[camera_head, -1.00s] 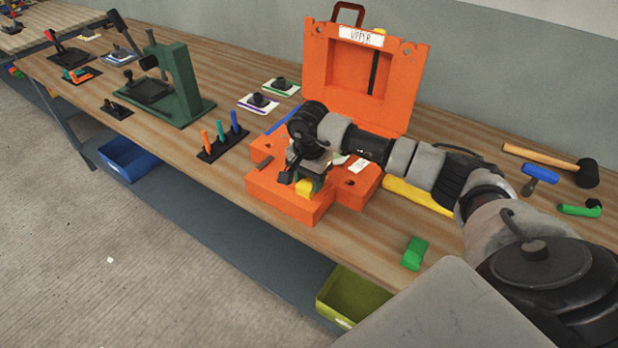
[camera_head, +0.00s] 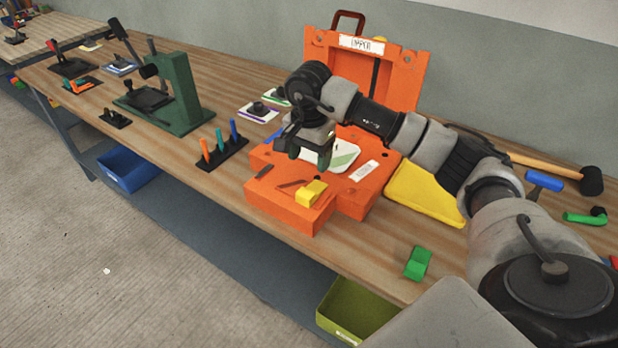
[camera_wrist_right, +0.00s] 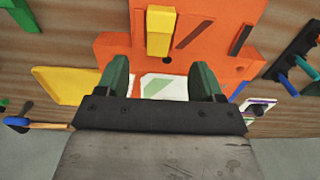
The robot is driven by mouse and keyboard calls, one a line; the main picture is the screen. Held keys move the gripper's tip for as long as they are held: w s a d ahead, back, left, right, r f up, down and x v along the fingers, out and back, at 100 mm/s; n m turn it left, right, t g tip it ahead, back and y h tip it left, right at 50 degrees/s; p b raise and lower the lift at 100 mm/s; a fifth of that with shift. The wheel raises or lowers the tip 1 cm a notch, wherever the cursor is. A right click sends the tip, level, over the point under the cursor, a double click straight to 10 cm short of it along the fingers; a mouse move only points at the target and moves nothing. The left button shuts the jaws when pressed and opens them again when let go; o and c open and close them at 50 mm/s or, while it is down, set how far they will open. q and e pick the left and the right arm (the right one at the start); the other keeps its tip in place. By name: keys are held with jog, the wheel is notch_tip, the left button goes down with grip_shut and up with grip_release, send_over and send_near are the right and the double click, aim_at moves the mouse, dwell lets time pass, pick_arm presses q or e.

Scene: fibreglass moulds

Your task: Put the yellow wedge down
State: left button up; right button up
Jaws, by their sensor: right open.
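The yellow wedge (camera_head: 311,193) lies on the front part of the orange lower mould (camera_head: 290,212), near its front edge. It also shows in the right wrist view (camera_wrist_right: 160,30), clear of the fingers. My right gripper (camera_head: 307,155) is open and empty, above the mould and behind the wedge. In the wrist view its two green fingers (camera_wrist_right: 165,84) stand wide apart with a white and green patch of the mould between them. My left gripper is not in view.
The orange upper mould (camera_head: 350,65) stands upright behind. A yellow slab (camera_head: 426,195) lies right of the lower mould. A green wedge (camera_head: 417,263) lies near the table's front edge. A rack of coloured pegs (camera_head: 222,152) and a green press (camera_head: 180,90) stand left.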

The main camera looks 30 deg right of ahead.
jog(key=shift+r, duration=1.45)
